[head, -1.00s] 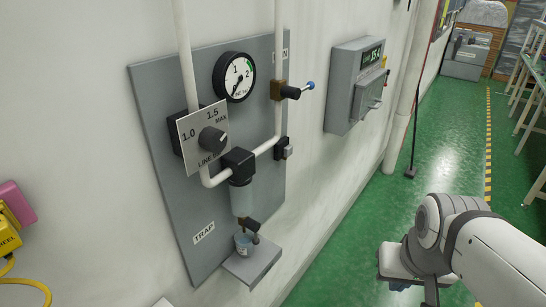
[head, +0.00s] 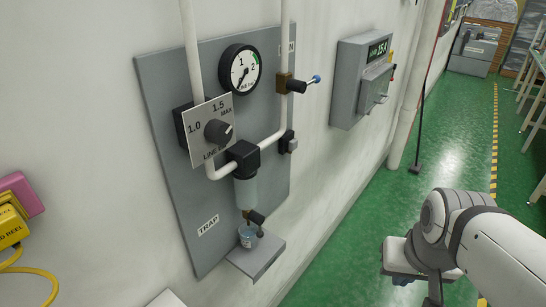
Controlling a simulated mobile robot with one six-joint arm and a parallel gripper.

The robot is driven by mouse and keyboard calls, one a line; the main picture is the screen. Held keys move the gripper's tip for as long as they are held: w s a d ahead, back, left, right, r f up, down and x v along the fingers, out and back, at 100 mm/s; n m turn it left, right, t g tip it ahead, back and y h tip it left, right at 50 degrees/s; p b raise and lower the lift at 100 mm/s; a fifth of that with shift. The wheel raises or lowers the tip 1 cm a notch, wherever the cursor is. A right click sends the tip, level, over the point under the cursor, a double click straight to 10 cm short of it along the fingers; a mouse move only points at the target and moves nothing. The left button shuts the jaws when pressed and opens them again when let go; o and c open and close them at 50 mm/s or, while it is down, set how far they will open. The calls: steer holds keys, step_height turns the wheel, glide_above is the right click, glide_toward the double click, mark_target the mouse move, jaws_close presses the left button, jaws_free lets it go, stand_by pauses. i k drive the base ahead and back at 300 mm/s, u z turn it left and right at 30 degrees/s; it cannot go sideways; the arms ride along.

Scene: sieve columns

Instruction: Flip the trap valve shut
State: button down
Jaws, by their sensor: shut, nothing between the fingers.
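The trap (head: 246,189) is a pale, cloudy bowl under a black head on the grey wall panel. Its small valve (head: 255,217) is at the bottom, with a dark lever angled down to the right. A small cup (head: 247,236) with bluish contents stands under the valve on a grey shelf. A TRAP label (head: 208,225) is to the left. My white arm is at the lower right, well apart from the panel. No fingers show; my gripper is out of view.
A grey display box (head: 361,80) hangs to the right. A yellow reel (head: 12,225) is at left. Green floor (head: 445,140) is open beyond.

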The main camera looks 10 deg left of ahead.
mark_target(260, 228)
steer(key=u, duration=1.5)
steer(key=k, duration=1.4)
steer(key=z, duration=0.9)
steer(key=i, duration=1)
steer(key=z, duration=0.1)
